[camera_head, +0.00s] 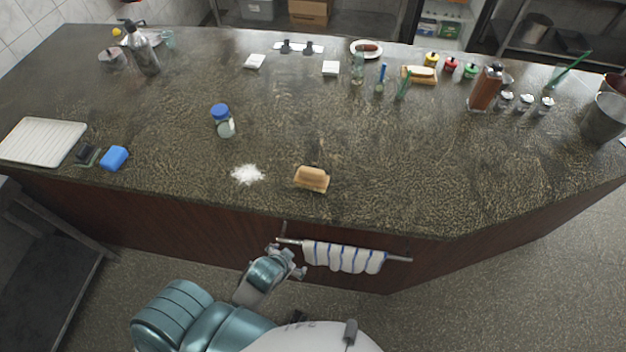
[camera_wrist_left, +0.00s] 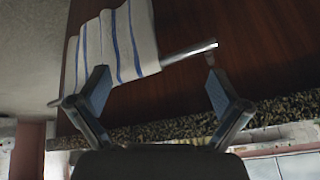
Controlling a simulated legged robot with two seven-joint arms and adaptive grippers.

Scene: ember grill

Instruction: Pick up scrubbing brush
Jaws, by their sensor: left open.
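The scrubbing brush (camera_head: 312,178), a tan wooden block, lies on the dark speckled counter (camera_head: 400,190) near its front edge. My left gripper (camera_head: 292,262) is in front of the counter, below the edge and apart from the brush, close to the towel rail. In the left wrist view my left gripper (camera_wrist_left: 157,88) has its two fingers spread wide with nothing held between them. The brush does not show in the left wrist view. My right gripper is not in view.
A striped towel (camera_head: 343,257) hangs on a rail (camera_head: 400,259) on the counter front. White powder (camera_head: 247,174) lies left of the brush. The counter right of the brush is clear.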

